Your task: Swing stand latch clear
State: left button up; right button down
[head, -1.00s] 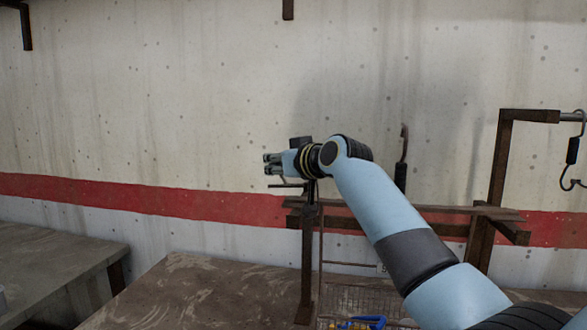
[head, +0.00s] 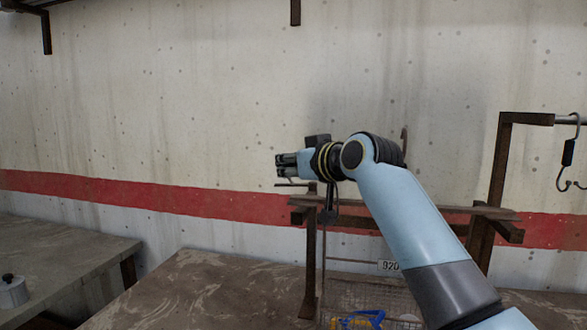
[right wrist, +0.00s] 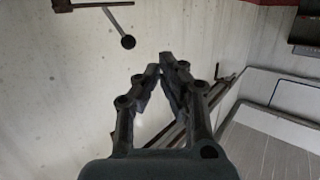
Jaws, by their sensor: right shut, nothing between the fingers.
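My right gripper (head: 280,166) is shut and empty, reaching left in the head view just above the left end of the rack rail. A thin dark rod (head: 291,184) juts left from the top of the rail's post (head: 311,250), just under the fingers; it may be the stand latch. A dark piece (head: 327,216) hangs beside the post. In the right wrist view, my right fingers (right wrist: 165,62) meet at the tips. A rod with a round dark knob (right wrist: 128,42) is beyond them, apart from them; I cannot tell whether it belongs to the latch. My left gripper is out of view.
The brown rail (head: 440,209) runs right toward a tall stand (head: 498,160) with a hanging hook (head: 569,152). A wire basket (head: 375,300) with a blue and yellow item (head: 358,320) sits below. A grey container (head: 12,292) stands on the left table (head: 60,250).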

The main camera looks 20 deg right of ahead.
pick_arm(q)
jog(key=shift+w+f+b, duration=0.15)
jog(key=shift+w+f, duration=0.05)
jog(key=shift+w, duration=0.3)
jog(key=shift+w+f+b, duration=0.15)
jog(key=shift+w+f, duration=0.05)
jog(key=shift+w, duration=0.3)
pick_arm(e)
jog(key=s, duration=0.1)
jog(key=s+r, duration=0.1)
jog(key=s, duration=0.3)
jog(key=shift+s+a+r, duration=0.1)
jog(key=shift+a+r, duration=0.05)
jog(key=shift+a, duration=0.1)
